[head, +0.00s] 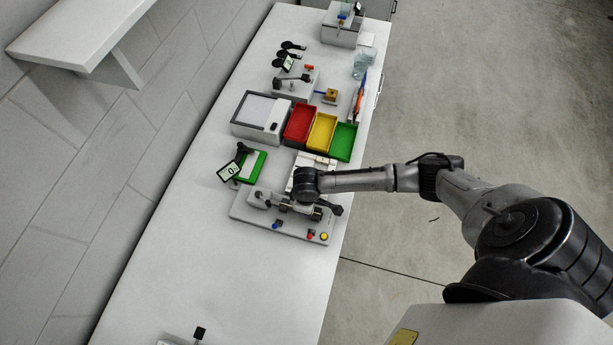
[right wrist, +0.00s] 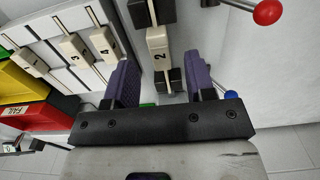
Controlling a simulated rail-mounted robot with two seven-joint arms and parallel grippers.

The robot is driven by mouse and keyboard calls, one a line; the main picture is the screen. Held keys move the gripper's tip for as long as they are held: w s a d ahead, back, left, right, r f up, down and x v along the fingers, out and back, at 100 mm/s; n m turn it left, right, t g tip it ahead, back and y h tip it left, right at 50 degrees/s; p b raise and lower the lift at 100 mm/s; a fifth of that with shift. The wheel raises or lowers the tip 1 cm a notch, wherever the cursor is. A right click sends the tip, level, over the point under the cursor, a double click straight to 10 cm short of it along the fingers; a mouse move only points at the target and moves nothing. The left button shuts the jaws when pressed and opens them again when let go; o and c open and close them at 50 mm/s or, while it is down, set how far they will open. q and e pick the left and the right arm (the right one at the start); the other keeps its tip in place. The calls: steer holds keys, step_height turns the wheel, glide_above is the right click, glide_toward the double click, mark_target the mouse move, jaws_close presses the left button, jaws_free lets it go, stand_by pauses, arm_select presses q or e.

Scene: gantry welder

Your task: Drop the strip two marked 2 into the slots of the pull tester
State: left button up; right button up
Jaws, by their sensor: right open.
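The strip marked 2 (right wrist: 158,48) is cream-coloured and shows in the right wrist view, lying in line between two black blocks (right wrist: 168,82) of the pull tester. Its ends meet the blocks; I cannot tell how deep they sit. My right gripper (right wrist: 160,78) is open, its purple fingers on either side of the strip's near end with gaps visible. In the head view the pull tester (head: 260,222) is a grey base with coloured knobs, partly hidden under my right arm. The strip cannot be made out there. My left gripper is not in view.
Strips marked 1, 3 and 4 (right wrist: 75,47) lie on a white rack left of the tester in the wrist view. Red (head: 300,122), yellow (head: 321,132) and green (head: 343,142) trays stand behind. A green device with a display (head: 252,166) is close by. The table's front is mostly clear.

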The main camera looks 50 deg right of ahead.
step_height(320, 180, up, 10)
steer(key=shift+r, duration=0.15)
stand_by(0.3)
stand_by(0.4)
